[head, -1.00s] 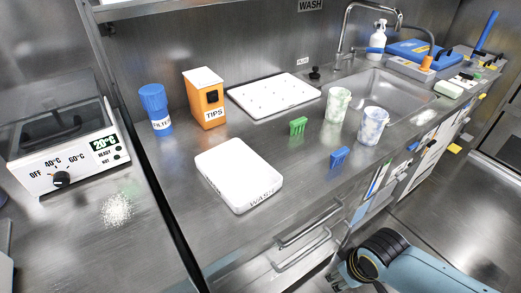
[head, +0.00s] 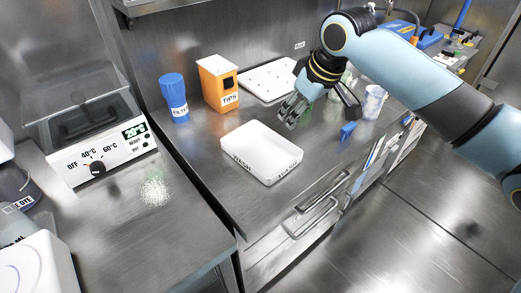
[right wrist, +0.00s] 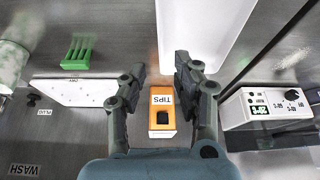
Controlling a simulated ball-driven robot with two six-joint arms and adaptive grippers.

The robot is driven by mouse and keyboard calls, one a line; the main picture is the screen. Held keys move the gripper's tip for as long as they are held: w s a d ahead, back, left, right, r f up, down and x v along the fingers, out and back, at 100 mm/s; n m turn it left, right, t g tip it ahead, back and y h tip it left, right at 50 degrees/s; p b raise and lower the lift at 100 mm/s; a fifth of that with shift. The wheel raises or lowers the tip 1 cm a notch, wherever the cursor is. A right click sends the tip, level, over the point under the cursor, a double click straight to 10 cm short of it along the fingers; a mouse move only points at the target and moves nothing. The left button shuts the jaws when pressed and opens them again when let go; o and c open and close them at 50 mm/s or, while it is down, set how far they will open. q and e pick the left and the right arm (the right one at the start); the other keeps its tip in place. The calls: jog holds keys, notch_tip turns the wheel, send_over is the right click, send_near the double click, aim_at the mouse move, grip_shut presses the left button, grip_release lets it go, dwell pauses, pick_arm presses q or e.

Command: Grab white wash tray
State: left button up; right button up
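The white wash tray (head: 262,151) is a shallow, open, empty rectangular tray with WASH lettering on its walls. My left gripper is in neither view.
An orange TIPS box (head: 217,84) and a blue FILTER cup (head: 174,97) stand behind the tray. A white perforated board (head: 268,80) lies behind my gripper. A blue rack (head: 348,131) and a marbled cup (head: 374,102) stand to the right. A heater (head: 100,145) stands left.

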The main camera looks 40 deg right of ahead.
aim_at(261, 150)
jog(key=x, duration=0.7)
jog(key=b+x, duration=0.1)
jog(key=x, duration=0.2)
jog(key=shift+w, duration=0.45)
grip_shut()
